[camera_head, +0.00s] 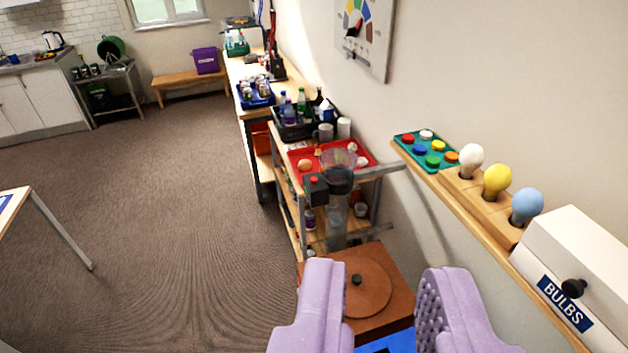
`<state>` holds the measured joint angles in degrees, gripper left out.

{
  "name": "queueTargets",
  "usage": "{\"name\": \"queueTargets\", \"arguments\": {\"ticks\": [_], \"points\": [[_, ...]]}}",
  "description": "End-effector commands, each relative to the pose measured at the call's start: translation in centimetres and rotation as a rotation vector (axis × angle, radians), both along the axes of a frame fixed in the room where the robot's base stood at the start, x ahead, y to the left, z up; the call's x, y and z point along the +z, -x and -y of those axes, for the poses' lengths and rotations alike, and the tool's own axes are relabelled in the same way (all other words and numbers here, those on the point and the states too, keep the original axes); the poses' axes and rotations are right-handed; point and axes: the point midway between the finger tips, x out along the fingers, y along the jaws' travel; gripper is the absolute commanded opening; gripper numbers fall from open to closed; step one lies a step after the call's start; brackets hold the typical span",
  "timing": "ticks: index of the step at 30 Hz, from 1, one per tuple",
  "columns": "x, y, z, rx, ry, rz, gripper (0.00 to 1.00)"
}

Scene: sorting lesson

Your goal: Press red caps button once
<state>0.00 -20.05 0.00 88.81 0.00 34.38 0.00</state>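My gripper (384,300) shows as two purple fingers at the bottom of the view. They stand wide apart with nothing between them. Beyond them, a small black box with a red button (314,180) on top is fixed at the left side of a clear upright dispenser (338,165). On the wall shelf at the right, a teal tray (401,148) holds several coloured round caps, among them a red cap (408,139). The gripper is apart from both the button and the tray. No label on the button can be read.
A trolley with a red tray (375,161) stands behind the dispenser. A brown box with a round lid (385,283) lies below the fingers. Several bulbs and a white box marked BULBS (585,262) line the shelf (470,208). Open carpet lies to the left.

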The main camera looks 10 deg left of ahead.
Motion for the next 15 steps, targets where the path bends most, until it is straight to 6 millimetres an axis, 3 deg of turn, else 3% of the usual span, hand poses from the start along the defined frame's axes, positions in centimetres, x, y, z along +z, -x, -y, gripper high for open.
{"name": "queueTargets", "arguments": {"ticks": [1,3,15], "points": [[0.00,0.00,0.00,0.000,0.000,0.000,0.11],[0.00,0.00,0.00,0.000,0.000,0.000,0.00],[0.00,0.00,0.00,0.000,0.000,0.000,0.00]]}}
